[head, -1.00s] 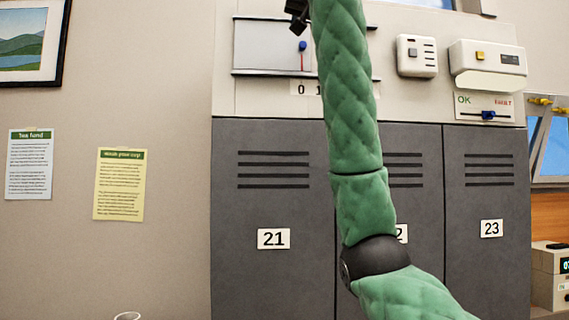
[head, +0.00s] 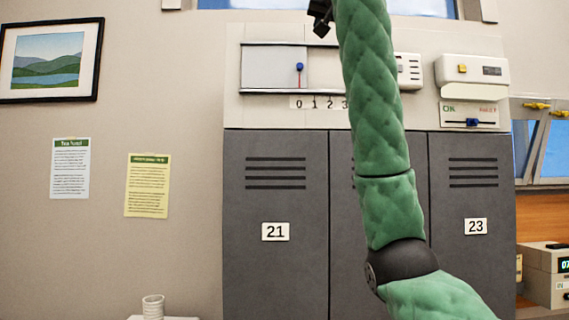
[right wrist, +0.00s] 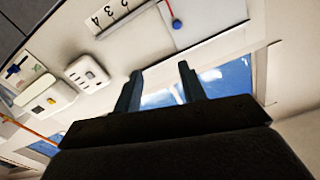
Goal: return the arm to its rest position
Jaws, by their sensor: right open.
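My right arm (head: 378,110), in a green quilted sleeve with a black joint, rises from the bottom right to the top edge in the head view. It stands in front of the lockers. A small black part of my right gripper (head: 320,17) shows at the top; the rest is out of that view. In the right wrist view the right gripper (right wrist: 160,75) has two dark fingers spread apart, with nothing between them. Wall panels and a window lie beyond the fingers. My left gripper is in neither view.
Grey lockers (head: 277,190) stand behind the arm; the middle one's number is hidden. Above them is a panel with a blue-knobbed slider (head: 299,67) and white wall boxes (head: 470,69). A ribbed white cup (head: 153,306) stands at the bottom left. The left wall area holds only flat posters and a picture.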

